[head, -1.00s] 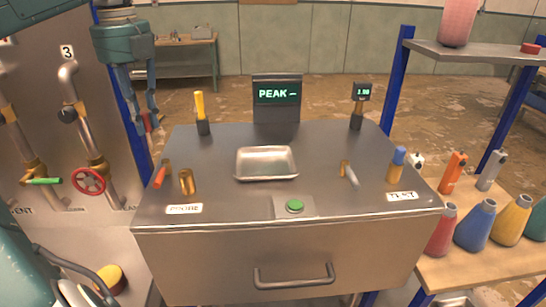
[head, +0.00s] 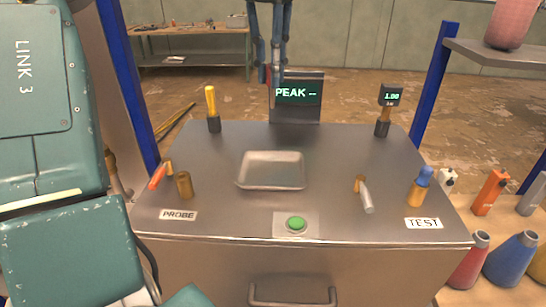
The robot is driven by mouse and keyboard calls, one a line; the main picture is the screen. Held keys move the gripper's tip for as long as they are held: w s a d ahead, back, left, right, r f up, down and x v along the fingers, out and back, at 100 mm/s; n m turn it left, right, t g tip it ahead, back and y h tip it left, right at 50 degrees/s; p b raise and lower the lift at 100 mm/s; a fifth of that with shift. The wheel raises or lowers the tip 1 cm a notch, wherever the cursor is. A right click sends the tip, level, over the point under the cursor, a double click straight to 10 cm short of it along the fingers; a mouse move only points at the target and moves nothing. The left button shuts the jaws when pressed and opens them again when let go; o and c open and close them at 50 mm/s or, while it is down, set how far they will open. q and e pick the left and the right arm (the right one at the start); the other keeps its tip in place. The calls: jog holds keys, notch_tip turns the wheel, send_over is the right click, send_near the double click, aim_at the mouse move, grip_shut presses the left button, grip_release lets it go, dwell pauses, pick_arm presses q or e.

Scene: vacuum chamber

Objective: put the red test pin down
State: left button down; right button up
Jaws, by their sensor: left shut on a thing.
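My left gripper (head: 270,72) hangs from the top of the head view, in front of the dark PEAK display. The brass holder (head: 184,186) near the PROBE label looks empty. A blue-topped piece (head: 424,177) stands in another brass holder (head: 416,195) near the TEST label. My right gripper is not in view.
An empty metal tray (head: 271,184) lies mid-top on the cabinet (head: 340,148). The PEAK display (head: 297,110) stands behind. Levers, a yellow-handled tool (head: 211,103), a small 1.00 readout (head: 390,96) and a green button (head: 296,224) surround it. Shelving stands right.

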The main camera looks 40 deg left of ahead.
pick_arm(q)
jog(key=f+p, duration=0.1)
jog(key=f, duration=0.7)
jog(key=f+p, duration=0.2)
jog(key=f, duration=0.6)
jog(key=shift+w+a+f, duration=0.1)
jog(key=shift+a+f, duration=0.1)
jog(key=shift+f, duration=0.3)
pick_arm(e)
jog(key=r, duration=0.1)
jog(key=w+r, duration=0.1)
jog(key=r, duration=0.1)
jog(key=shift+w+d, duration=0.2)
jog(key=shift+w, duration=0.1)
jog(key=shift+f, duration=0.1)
pick_arm(q)
jog(key=shift+f, duration=0.15)
jog(key=c, duration=1.6)
grip_release()
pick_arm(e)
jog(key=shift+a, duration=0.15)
